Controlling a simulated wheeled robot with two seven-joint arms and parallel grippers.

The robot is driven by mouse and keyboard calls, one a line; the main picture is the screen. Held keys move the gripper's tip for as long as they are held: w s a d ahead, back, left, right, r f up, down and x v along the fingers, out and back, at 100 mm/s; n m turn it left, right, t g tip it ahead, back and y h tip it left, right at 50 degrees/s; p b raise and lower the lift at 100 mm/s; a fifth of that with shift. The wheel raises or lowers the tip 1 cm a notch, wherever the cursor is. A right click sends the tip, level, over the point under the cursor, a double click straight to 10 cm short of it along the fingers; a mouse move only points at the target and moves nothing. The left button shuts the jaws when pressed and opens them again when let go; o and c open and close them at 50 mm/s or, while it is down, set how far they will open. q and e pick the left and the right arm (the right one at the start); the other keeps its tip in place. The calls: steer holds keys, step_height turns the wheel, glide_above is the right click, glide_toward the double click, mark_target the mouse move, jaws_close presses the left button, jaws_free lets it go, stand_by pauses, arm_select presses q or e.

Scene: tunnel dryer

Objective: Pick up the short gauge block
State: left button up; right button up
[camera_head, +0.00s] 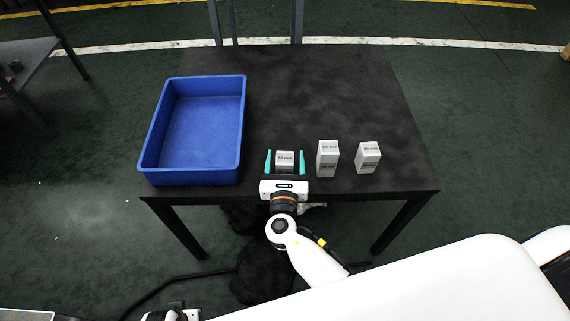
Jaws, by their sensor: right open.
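The short gauge block (285,161) is a light grey block with a dark printed label, the lowest of three blocks on the black table. It stands near the table's front edge. My right gripper (285,163) is open, with one teal finger to the left of the short block and one to the right. A narrow gap shows between the block and each finger. The gripper body is in front of the block and may hide its foot.
A tall grey block (327,158) and a medium one (368,157) stand to the right of the gripper. An empty blue tray (190,178) sits at the table's left. The back and right of the black table (335,85) are clear.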

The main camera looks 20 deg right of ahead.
steer(key=shift+x, duration=0.9)
steer(key=shift+c, duration=0.6)
steer(key=c, duration=0.9)
steer(key=shift+r, duration=0.1)
steer(key=shift+c, duration=1.3)
steer(key=shift+r, duration=0.15)
